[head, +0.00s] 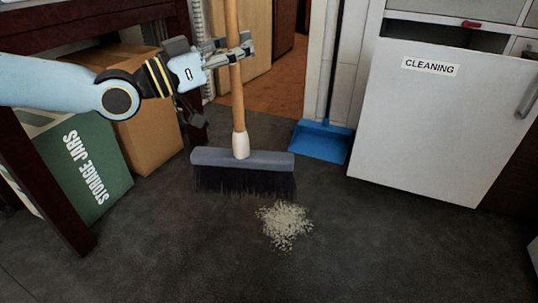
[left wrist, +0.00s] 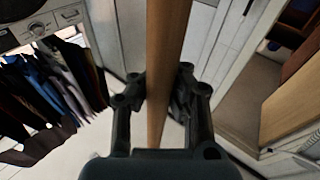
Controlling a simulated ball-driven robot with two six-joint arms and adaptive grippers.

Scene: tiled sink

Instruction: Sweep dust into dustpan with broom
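A broom (head: 242,158) with a wooden handle, a grey head and dark bristles stands nearly upright on the dark floor. My left gripper (head: 240,52) is shut on the upper part of the handle; the left wrist view also shows the handle (left wrist: 167,75) between its fingers (left wrist: 160,100). A pale pile of dust (head: 285,225) lies on the floor in front of the broom head, a little right of it and apart from the bristles. A blue dustpan (head: 321,140) with a long dark handle rests on the floor behind and to the right. My right gripper is not in view.
A white cabinet door labelled CLEANING (head: 435,120) stands right of the dustpan. A green box labelled STORAGE JARS (head: 85,165) and a cardboard box (head: 150,140) sit at left under a dark wooden table (head: 55,215).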

